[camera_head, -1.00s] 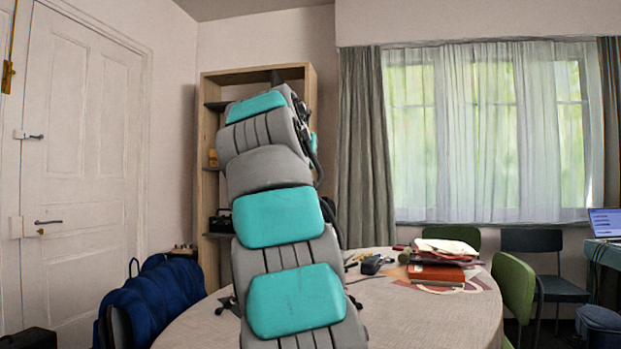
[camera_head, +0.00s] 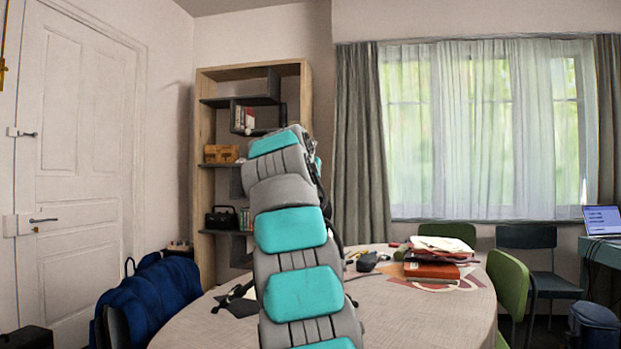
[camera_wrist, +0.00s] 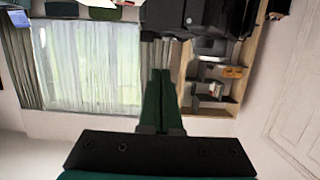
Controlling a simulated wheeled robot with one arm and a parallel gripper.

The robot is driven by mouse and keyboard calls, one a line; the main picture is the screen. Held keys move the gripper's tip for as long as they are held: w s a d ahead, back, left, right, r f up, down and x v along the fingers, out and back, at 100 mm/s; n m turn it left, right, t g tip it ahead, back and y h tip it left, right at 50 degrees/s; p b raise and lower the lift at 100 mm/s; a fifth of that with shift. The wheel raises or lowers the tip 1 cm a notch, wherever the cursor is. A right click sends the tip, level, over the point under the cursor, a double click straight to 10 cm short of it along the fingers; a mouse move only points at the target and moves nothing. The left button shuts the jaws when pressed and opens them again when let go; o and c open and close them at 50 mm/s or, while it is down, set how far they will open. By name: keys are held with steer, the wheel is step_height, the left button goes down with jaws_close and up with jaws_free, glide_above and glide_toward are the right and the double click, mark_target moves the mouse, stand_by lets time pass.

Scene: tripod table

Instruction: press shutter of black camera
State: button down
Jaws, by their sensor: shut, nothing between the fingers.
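In the wrist view, which is upside down, my gripper (camera_wrist: 161,73) shows its two green fingers shut together with nothing between them. A large dark boxy thing, apparently the black camera (camera_wrist: 205,18), fills the top middle of that view, beyond the fingertips. It has a small pale round spot on it. Its shutter cannot be made out for certain. A gap shows in the picture between the fingertips and this dark body, and I cannot tell the depth. In the head view my arm hides the gripper and the camera. Dark leg-like parts (camera_head: 236,302) show on the table left of my arm.
The oval table (camera_head: 430,315) carries a pile of books and papers (camera_head: 437,262) and small dark items (camera_head: 367,262). A shelf (camera_head: 205,125) stands behind. The table's front right is clear.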

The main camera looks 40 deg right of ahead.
steer(key=shift+f+b, duration=0.3)
steer(key=shift+f, duration=1.05)
steer(key=shift+f, duration=0.1)
